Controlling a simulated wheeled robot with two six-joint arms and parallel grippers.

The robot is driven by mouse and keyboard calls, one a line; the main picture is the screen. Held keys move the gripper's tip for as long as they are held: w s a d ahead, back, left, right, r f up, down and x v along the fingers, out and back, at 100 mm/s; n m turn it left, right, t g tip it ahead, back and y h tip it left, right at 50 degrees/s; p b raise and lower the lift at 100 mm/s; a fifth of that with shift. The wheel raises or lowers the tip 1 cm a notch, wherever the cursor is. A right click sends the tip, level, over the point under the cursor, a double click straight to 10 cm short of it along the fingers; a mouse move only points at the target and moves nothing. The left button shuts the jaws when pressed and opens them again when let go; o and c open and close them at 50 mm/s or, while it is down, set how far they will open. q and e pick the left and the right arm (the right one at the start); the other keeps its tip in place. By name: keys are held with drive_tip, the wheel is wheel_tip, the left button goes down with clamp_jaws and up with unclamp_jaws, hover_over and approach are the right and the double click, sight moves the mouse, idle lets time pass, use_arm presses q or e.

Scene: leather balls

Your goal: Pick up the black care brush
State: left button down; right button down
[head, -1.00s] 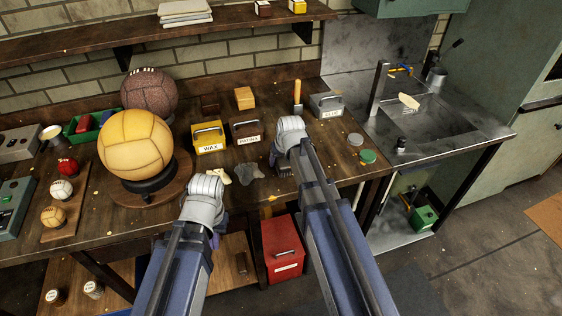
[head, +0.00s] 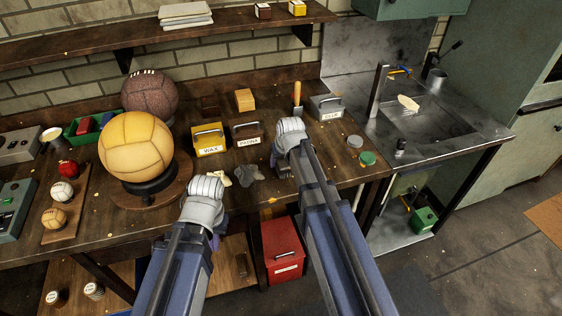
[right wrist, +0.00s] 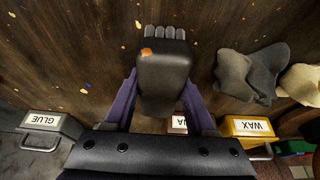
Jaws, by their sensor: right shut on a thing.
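The black care brush (right wrist: 165,80) shows in the right wrist view as a dark block with a grey ribbed end and a small orange patch on it. My right gripper (right wrist: 160,90) is shut on it, with one purple finger on each side. In the head view my right gripper (head: 276,160) is over the front of the workbench, and my own wrist hides most of the brush. I cannot tell whether the brush touches the bench. My left gripper (head: 214,238) is at the bench's front edge, its fingers mostly hidden behind its wrist.
Grey and cream cloths (head: 249,175) lie left of my right gripper. Behind stand a yellow wax box (head: 210,141), a brown box (head: 248,134) and a grey glue box (head: 327,107). Small tins (head: 367,158) lie to the right. A yellow ball (head: 136,147) stands left.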

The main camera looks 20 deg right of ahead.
wheel_tip(320, 180, up, 10)
drive_tip(key=p, duration=0.9)
drive_tip(key=shift+r+p, duration=0.1)
drive_tip(key=shift+p, duration=0.3)
drive_tip(key=c, duration=0.8)
unclamp_jaws()
drive_tip(key=shift+c, duration=0.2)
drive_tip(key=c, duration=0.6)
